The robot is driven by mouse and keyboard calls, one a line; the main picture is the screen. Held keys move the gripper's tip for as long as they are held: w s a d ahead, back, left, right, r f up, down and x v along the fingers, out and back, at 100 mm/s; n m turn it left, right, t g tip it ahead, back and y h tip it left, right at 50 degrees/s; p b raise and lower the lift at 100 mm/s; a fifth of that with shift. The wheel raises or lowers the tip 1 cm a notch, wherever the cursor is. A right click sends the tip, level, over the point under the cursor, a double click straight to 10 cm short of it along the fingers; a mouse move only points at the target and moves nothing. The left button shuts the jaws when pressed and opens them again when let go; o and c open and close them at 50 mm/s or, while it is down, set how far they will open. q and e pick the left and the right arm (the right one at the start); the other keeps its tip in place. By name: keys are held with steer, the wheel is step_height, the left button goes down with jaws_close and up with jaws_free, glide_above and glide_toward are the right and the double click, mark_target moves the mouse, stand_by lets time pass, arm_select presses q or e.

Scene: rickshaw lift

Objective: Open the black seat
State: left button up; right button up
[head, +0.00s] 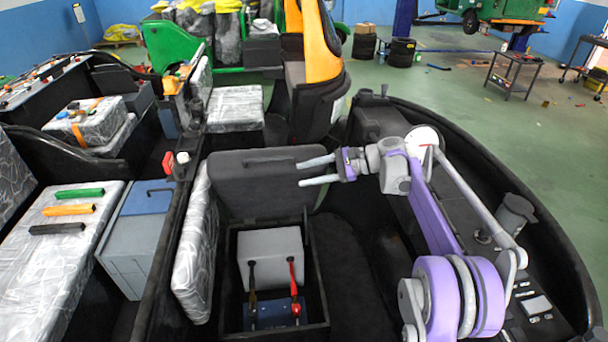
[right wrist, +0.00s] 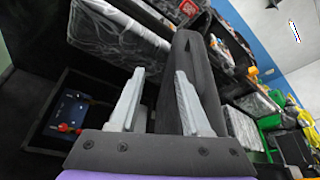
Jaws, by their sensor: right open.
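The black seat (head: 262,186) stands raised at the back of an open black box (head: 229,307) in the head view. The box holds a grey block (head: 271,250), a blue unit with a red lever (head: 294,290) and a dark lever. My right gripper (head: 301,174) is open, its fingers pointing left across the seat's right end. In the right wrist view the open fingers (right wrist: 159,77) have the dark seat (right wrist: 190,50) close behind the right finger; I cannot tell whether they touch. The open box interior (right wrist: 50,115) shows at left there. My left gripper is not in view.
A patterned grey seat back (head: 194,245) stands left of the box. A blue-topped grey case (head: 135,240) and a patterned bench (head: 50,265) with green, orange and black bars lie further left. The curved black vehicle side (head: 520,180) bounds the right.

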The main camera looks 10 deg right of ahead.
steer(key=shift+c, duration=0.3)
steer(key=shift+a, duration=0.1)
steer(key=shift+c, duration=1.2)
steer(key=shift+a+f+n+h, duration=0.3)
steer(key=shift+a+f+h, duration=0.6)
steer(key=shift+f+h, duration=0.25)
jaws_close()
step_height(320, 180, up, 12)
steer(key=r+n+t+h, duration=0.1)
steer(key=n+t+h, duration=0.8)
steer(key=n+h, duration=0.35)
glide_above(279, 158)
steer(key=s, duration=0.5)
steer(key=y, duration=0.1)
steer(key=shift+n, duration=0.35)
steer(key=x, duration=1)
steer(key=shift+s+f+p, duration=0.15)
steer(key=shift+f+p, duration=0.15)
steer(key=shift+f, duration=0.05)
steer(key=shift+s+f, duration=0.6)
steer(key=shift+s, duration=0.25)
steer(key=shift+s+f, duration=0.6)
steer(key=shift+s, duration=0.25)
